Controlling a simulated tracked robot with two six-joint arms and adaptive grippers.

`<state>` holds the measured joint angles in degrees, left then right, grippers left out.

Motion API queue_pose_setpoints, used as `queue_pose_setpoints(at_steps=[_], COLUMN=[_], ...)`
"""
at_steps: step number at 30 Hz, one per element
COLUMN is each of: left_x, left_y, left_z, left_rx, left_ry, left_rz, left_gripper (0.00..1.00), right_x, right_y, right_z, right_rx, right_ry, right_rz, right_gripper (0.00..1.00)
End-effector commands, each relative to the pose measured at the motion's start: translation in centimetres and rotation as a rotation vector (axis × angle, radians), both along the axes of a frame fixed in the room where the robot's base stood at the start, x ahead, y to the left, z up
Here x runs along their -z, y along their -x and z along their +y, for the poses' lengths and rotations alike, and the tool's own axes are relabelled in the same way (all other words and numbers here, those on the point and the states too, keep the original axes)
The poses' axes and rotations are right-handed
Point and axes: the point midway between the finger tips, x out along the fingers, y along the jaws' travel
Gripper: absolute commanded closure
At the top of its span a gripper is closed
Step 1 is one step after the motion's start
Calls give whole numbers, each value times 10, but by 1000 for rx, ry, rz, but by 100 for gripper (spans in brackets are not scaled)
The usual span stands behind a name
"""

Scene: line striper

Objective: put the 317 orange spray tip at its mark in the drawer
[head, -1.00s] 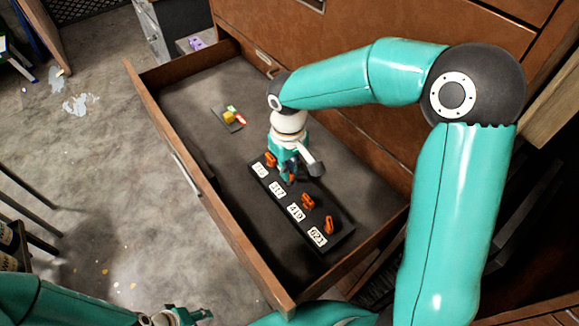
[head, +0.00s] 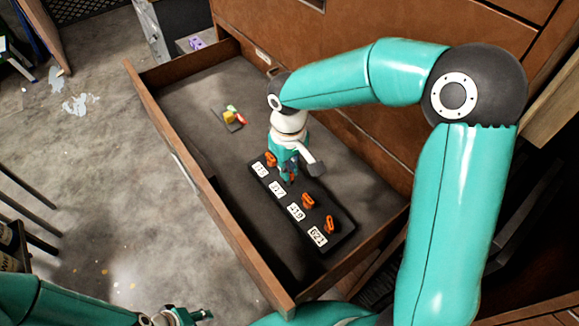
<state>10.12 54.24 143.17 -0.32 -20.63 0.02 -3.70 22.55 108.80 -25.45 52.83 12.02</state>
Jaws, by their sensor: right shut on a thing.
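A dark strip holder (head: 341,240) with white number labels lies in the open drawer (head: 190,85). My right gripper (head: 290,180) points down at the strip, behind the 317 label (head: 277,189). It is shut on the 317 orange spray tip, which its fingers almost wholly hide. I cannot tell whether that tip touches the strip. My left gripper (head: 196,315) is at the bottom edge, outside the drawer, and its jaw opening is unclear.
The drawer's front wall (head: 215,200) stands left of the strip. The drawer floor around the strip is mostly clear.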

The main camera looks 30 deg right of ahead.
Motion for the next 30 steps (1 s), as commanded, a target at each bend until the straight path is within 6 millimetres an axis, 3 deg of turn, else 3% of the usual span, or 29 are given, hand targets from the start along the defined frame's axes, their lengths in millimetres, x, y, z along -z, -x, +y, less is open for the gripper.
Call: queue_pose_setpoints(at_steps=[27, 28, 30], left_x=[21, 20, 19], left_y=[0, 0, 0], left_z=[0, 0, 0], left_rx=[0, 0, 0], left_ry=[0, 0, 0], left_rz=[0, 0, 0], left_gripper=[60, 60, 60], right_x=[25, 24, 23], right_y=[0, 0, 0], right_z=[0, 0, 0], right_rx=[1, 1, 1], right_ry=[0, 0, 0], right_rz=[1, 1, 1], right_gripper=[100, 88, 76])
